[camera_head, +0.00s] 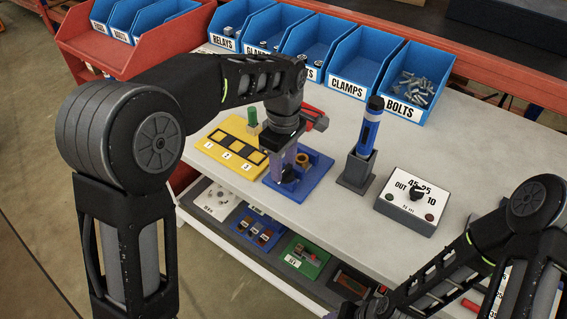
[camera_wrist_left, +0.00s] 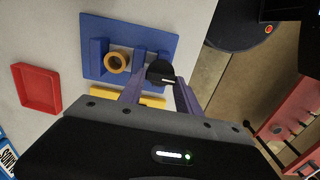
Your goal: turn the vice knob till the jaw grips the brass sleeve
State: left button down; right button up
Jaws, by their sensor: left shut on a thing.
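The vice is a blue board with upright blue blocks (camera_head: 318,172); in the left wrist view its board (camera_wrist_left: 165,48) lies flat on the table. The brass sleeve (camera_head: 302,159) stands between the vice's blocks, and its ring shows end-on in the left wrist view (camera_wrist_left: 117,62). I cannot tell whether the jaw touches it. The black vice knob (camera_wrist_left: 160,73) has a white mark and sits at the board's near edge. My left gripper (camera_head: 289,172) points down over the vice, its two fingers shut on the knob, one on each side. My right arm is at the lower right; its fingers do not show.
A yellow numbered board (camera_head: 225,158) adjoins the vice on the left. A blue pen-like tool in a grey stand (camera_head: 356,172) and a white dial box (camera_head: 412,207) stand to the right. Blue bins (camera_head: 361,75) line the back. A red tray (camera_wrist_left: 37,89) lies near the vice.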

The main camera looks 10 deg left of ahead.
pick_arm(q)
jog(key=shift+m, duration=0.3)
